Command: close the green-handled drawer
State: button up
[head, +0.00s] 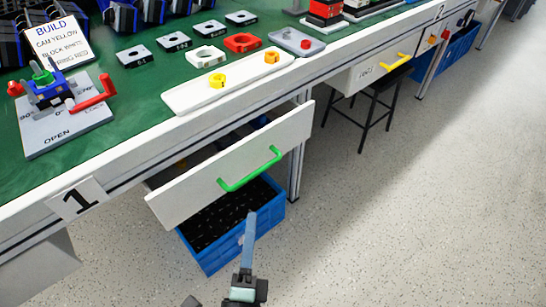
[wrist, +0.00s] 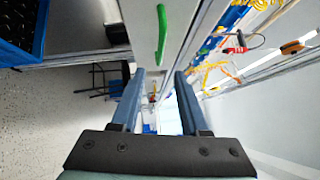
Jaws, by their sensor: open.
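The drawer (head: 185,195) with the green handle (head: 250,170) is pulled out from under the green-topped bench. Its white front stands well clear of the bench edge, and dark contents show inside. My gripper (head: 249,222) is in front of the drawer, below the handle in the head view, and apart from it. In the wrist view my gripper (wrist: 160,74) shows two separated blue-grey fingers with nothing between them. The green handle (wrist: 162,35) appears beyond the fingertips there, on the pale drawer front (wrist: 143,28).
A blue crate (head: 215,258) stands on the floor under the drawer. A closed drawer with a yellow handle (head: 396,62) and a dark stool (head: 378,95) are farther right. The bench top holds a switch fixture (head: 60,110) and a white tray (head: 190,95). The floor at right is clear.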

aim_at(257, 171)
jog(key=b+x, duration=0.1)
jog(key=x, duration=1.1)
jog(key=shift+w+a+b, duration=0.1)
jog(key=shift+w+b, duration=0.3)
grip_shut()
dwell(0.8)
